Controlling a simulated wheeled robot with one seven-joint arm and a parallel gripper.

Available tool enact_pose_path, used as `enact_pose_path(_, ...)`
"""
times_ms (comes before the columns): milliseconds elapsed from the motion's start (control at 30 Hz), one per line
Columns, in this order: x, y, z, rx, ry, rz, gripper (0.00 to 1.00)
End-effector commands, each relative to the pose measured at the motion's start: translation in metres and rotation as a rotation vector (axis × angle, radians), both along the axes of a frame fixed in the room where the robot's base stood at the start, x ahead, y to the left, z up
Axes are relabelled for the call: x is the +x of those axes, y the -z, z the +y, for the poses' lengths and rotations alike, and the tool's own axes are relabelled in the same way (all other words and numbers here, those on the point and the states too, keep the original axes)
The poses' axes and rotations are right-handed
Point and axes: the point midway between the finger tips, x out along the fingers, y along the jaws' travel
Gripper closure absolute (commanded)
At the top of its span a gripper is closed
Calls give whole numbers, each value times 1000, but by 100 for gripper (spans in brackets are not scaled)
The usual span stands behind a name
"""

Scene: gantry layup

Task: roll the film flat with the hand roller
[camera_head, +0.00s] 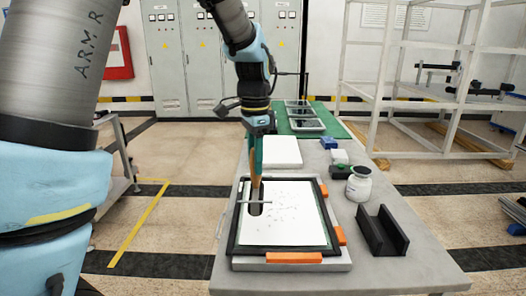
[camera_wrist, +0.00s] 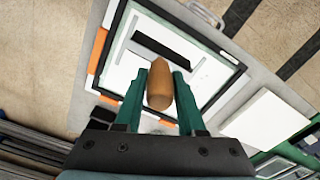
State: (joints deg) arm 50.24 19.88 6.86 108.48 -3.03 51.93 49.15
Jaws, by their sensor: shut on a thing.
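My gripper (camera_head: 256,170) points down over the left part of the framed panel. Its green fingers are shut on the brown handle of the hand roller; the fingers and the handle (camera_wrist: 160,85) show in the wrist view. The roller's dark cylinder (camera_head: 256,200) is below the handle, over the film's left side, with a thin metal rod across it. I cannot tell whether it presses on the film. The film (camera_head: 292,222) is a white sheet with small grey specks, mostly at the middle and upper part. It lies inside a black frame (camera_head: 331,249) on a pale plate.
Orange clamps (camera_head: 294,257) sit around the frame's edge. A white block (camera_head: 283,152) and trays (camera_head: 305,120) on a green mat are behind.

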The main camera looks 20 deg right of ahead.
Motion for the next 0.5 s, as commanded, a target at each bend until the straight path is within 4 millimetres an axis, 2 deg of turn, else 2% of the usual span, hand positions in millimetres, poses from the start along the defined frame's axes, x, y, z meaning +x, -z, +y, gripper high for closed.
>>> enact_pose_path(267, 0, 9, 0, -1, -1, 0, 100)
enact_pose_path(500, 0, 31, 0, 0, -1, 1, 100)
